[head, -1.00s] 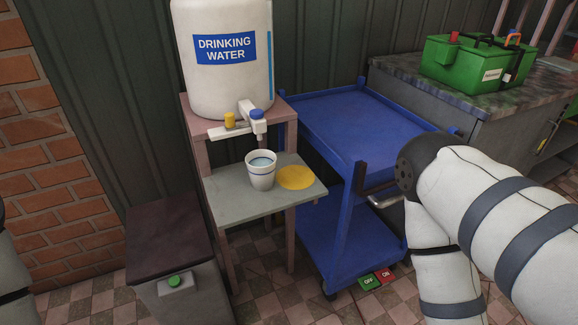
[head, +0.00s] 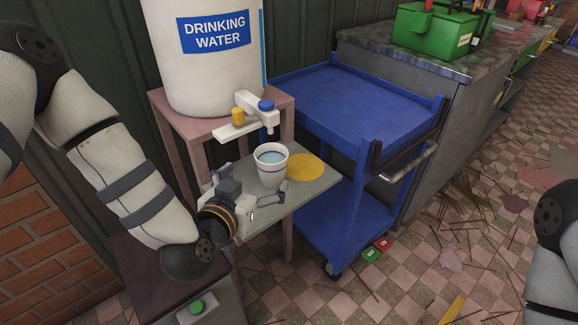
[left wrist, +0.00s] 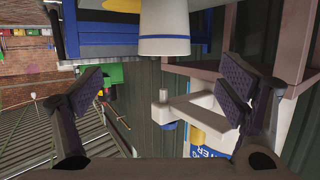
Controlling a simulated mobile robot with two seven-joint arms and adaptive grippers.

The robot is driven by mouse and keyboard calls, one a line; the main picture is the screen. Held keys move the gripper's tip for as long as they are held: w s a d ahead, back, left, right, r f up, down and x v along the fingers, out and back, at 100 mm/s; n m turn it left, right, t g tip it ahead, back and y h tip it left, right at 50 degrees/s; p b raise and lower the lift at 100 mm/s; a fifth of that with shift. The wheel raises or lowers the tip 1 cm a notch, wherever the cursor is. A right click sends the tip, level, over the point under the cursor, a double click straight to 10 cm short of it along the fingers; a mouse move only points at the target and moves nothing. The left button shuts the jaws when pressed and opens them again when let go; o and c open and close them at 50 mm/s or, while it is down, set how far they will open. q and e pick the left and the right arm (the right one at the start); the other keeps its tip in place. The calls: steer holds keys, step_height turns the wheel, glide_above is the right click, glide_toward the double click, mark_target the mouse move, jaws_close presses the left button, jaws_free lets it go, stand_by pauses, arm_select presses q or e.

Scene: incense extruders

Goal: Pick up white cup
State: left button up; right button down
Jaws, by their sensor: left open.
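My right gripper is out of view; only part of my right arm shows at the right edge.
The drinking water tank (head: 200,70) stands on a pinkish stand, its white tap (head: 252,112) above the cup. A yellow disc (head: 307,167) lies right of the cup. A blue cart (head: 350,103) stands close on the right.

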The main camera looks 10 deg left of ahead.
mark_target(277, 154)
arm_select(q)
steer(key=x, duration=0.4)
steer(key=b+x, duration=0.1)
steer(key=x, duration=0.2)
steer(key=f+b+x, duration=0.1)
steer(key=x, duration=0.3)
steer(key=shift+w+a, duration=0.15)
steer(key=shift+a, duration=0.15)
steer(key=shift+w, duration=0.3)
steer(key=shift+r, duration=0.1)
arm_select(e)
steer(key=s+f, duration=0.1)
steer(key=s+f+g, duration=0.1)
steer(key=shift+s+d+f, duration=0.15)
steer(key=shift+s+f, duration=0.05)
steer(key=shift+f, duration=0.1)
arm_select(q)
steer(key=c, duration=1.8)
steer(key=shift+d+r, duration=0.1)
